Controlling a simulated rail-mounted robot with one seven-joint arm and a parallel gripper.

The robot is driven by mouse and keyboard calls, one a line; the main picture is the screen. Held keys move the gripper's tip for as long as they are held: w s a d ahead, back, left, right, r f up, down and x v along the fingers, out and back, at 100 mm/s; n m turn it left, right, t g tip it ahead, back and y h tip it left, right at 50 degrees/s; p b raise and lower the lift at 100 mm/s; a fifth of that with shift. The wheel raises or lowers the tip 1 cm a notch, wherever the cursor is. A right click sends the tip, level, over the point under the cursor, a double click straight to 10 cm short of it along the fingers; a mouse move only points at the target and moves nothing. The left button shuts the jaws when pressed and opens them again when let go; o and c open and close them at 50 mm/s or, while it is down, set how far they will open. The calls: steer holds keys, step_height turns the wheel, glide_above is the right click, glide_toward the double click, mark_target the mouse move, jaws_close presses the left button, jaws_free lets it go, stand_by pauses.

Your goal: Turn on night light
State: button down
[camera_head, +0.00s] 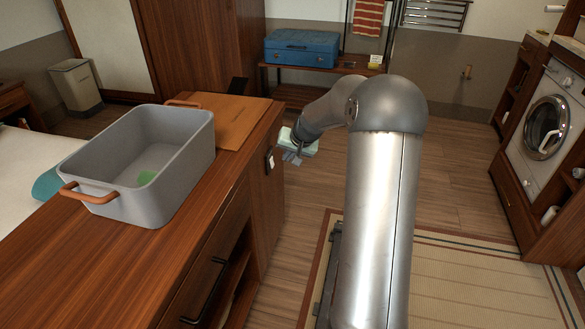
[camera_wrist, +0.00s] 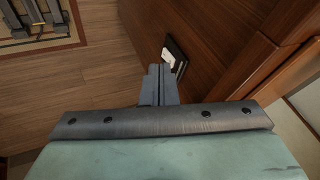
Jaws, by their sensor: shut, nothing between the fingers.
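A small switch plate with a dark frame and a pale centre (camera_head: 269,160) is on the end panel of the wooden counter. It also shows in the wrist view (camera_wrist: 170,55), just beyond my fingertips and a little to their right. My gripper (camera_head: 290,157) is shut and empty, just right of the plate in the head view. Its closed fingers (camera_wrist: 159,70) point toward the panel in the wrist view. I cannot tell whether they touch the plate. No separate lamp is clearly seen, and I cannot tell whether a light is on.
The wooden counter (camera_head: 110,264) holds a grey bin (camera_head: 180,160) with copper handles and a wooden board (camera_head: 235,118). A blue case (camera_head: 302,48) rests on a rack behind. A washing machine (camera_head: 545,128) stands at the right. Open floor (camera_head: 455,165) lies right of my arm.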

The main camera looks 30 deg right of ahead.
mark_target(272, 162)
steer(key=shift+m+t, duration=0.4)
steer(key=shift+m, duration=0.1)
steer(key=d, duration=0.1)
steer(key=w+d+f, duration=0.1)
steer(key=d, duration=0.1)
steer(key=d+f, duration=0.1)
steer(key=d, duration=0.1)
steer(key=shift+w+d, duration=0.1)
steer(key=shift+w, duration=0.15)
steer(key=shift+f+b, duration=0.1)
steer(key=shift+b, duration=0.2)
steer(key=w+a+f, duration=0.4)
steer(key=w+f, duration=0.4)
steer(key=shift+w+f+b, duration=0.2)
steer(key=shift+f+b, duration=0.1)
steer(key=shift+b, duration=0.15)
